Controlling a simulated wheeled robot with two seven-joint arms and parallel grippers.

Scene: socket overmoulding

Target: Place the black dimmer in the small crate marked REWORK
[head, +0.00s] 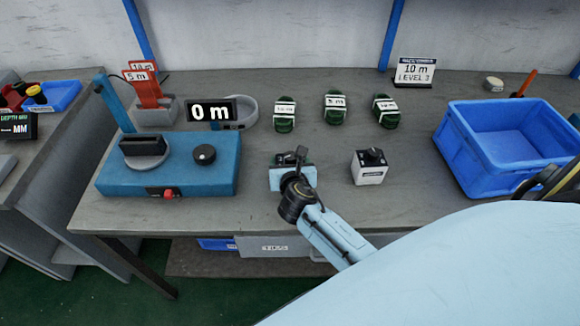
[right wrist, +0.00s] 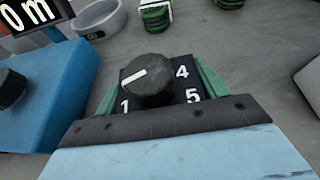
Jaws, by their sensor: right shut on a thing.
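My right gripper (head: 292,168) is above the middle of the table. In the right wrist view it is shut on a black dimmer (right wrist: 152,80), a black-faced unit with a round knob and white figures 1, 4 and 5. Green strips show at both sides of the dimmer. In the head view the dimmer (head: 291,158) is small and partly hidden by the gripper. I cannot read REWORK on any crate. A large blue crate (head: 470,165) stands at the table's right, and a grey box (head: 273,248) with unclear lettering is below the table. My left gripper is not in view.
A blue machine (head: 210,170) and a "0 m" display (head: 211,111) stand left. A white box with a black top (head: 370,172) is right of my gripper. Several green labelled pieces (head: 335,108) lie behind. A "10 m LEVEL 3" sign (head: 415,73) stands at the back.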

